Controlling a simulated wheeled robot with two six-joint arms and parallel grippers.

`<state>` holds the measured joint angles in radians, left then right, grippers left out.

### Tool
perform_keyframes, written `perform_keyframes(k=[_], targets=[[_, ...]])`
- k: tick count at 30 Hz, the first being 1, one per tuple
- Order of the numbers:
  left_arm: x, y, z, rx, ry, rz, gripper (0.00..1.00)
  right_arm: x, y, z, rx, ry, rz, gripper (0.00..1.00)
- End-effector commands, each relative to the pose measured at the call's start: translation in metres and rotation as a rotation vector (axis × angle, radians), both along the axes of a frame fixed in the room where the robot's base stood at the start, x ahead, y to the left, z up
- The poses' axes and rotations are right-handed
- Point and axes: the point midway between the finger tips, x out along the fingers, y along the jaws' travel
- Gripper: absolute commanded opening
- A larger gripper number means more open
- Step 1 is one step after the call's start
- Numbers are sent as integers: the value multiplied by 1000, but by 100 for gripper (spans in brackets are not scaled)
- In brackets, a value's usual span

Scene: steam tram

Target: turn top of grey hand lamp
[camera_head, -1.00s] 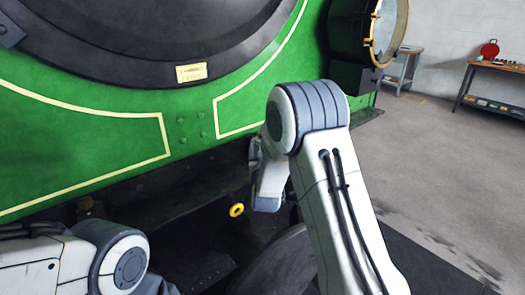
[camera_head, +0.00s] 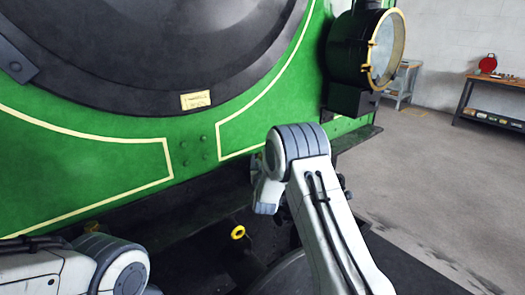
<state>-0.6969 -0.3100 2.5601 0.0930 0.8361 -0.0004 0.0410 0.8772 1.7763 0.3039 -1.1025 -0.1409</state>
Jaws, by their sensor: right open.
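I see no grey hand lamp in the head view. My right arm rises from the bottom right, bends at a grey-banded joint and drops behind it. My right gripper (camera_head: 257,170) shows only in part at the left of that joint, before the dark lower front of the tram, and looks open and empty. What lies behind the arm is hidden. My left arm shows at the bottom left; its gripper is out of view.
The green tram front (camera_head: 80,150) with its round black door (camera_head: 150,50) fills the left. A black headlamp (camera_head: 347,50) with a brass rim stands at its right corner. A yellow ring (camera_head: 238,232) sits low down. A workbench (camera_head: 490,98) stands far right, beyond open floor.

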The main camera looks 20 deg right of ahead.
Motion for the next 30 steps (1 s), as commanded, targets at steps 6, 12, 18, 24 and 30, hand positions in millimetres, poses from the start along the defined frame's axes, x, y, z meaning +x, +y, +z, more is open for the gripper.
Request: perform_keyframes(k=[6, 12, 18, 24, 30], targets=[[0, 0, 9, 0, 0, 0, 69, 33, -11, 1, 0, 0, 0, 69], [0, 0, 11, 0, 0, 0, 69, 47, -15, 1, 0, 0, 0, 69], [0, 0, 12, 0, 0, 0, 69, 50, -16, 0, 0, 1, 0, 69], [0, 0, 11, 0, 0, 0, 69, 50, -16, 0, 0, 1, 0, 46], [0, 0, 11, 0, 0, 0, 69, 49, -16, 0, 0, 1, 0, 0]])
